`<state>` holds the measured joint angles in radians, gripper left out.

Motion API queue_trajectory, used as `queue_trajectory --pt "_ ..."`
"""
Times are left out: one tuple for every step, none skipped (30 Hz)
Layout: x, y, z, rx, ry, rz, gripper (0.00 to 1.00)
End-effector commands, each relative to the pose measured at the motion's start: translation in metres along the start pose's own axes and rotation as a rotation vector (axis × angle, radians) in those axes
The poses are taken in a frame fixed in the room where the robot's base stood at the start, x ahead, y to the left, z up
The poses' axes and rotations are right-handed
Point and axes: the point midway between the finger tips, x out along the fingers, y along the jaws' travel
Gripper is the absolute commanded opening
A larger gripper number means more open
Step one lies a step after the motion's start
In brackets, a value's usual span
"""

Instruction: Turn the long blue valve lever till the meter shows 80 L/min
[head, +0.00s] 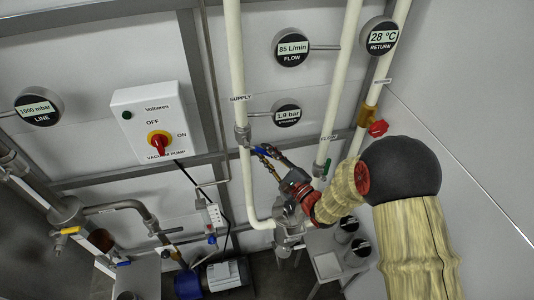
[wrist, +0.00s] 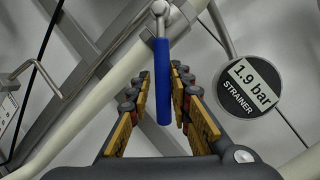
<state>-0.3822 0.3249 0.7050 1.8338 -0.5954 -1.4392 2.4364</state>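The long blue valve lever (wrist: 163,80) hangs from a metal valve stem in the wrist view. In the head view its blue part (head: 261,151) shows by the valve on the supply pipe. My gripper (wrist: 161,85) has its fingers on both sides of the lever, with narrow gaps visible beside it, so it looks open around the lever. In the head view my gripper (head: 270,160) reaches the lever from the lower right. The round flow meter (head: 291,48) reads 85 L/min.
A strainer gauge (wrist: 250,86) reading 1.9 bar is close right of my gripper. The cream supply pipe (head: 235,65) runs up the wall. A red-handled valve (head: 378,128) and a green-handled flow valve (head: 322,170) are to the right. A vacuum pump switch box (head: 151,122) is at left.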

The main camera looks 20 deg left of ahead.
Motion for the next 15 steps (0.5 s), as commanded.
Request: queue_trajectory --pt "0.0003 -0.0008 0.0003 -0.001 -0.001 -0.001 0.25" --pt "0.0004 -0.0010 0.0004 -0.001 -0.001 -0.002 0.27" --pt "0.0006 -0.0014 0.0006 -0.001 -0.002 -0.002 0.29" --pt "0.0007 -0.0016 0.0007 -0.001 -0.002 -0.003 0.30" --pt "0.0007 -0.0018 0.0007 -0.001 -0.002 -0.003 0.32" --pt "0.0008 -0.0019 0.0008 -0.002 -0.002 -0.003 0.32" --pt "0.0009 -0.0021 0.0009 -0.002 -0.003 -0.003 0.32" --pt "0.0009 -0.0022 0.0010 -0.002 -0.003 -0.004 0.32" --pt "0.0010 -0.0024 0.0010 -0.002 -0.003 -0.004 0.32" --pt "0.0010 -0.0024 0.0011 -0.002 -0.003 -0.004 0.32" --pt "0.0010 -0.0025 0.0011 -0.002 -0.003 -0.004 0.32" --pt "0.0010 -0.0026 0.0011 -0.002 -0.003 -0.004 0.32" --pt "0.0008 -0.0027 0.0011 -0.002 -0.003 -0.004 0.32" --pt "0.0002 -0.0028 0.0011 -0.002 -0.003 -0.004 0.32" --pt "-0.0015 -0.0028 0.0009 -0.002 -0.003 -0.005 0.32"
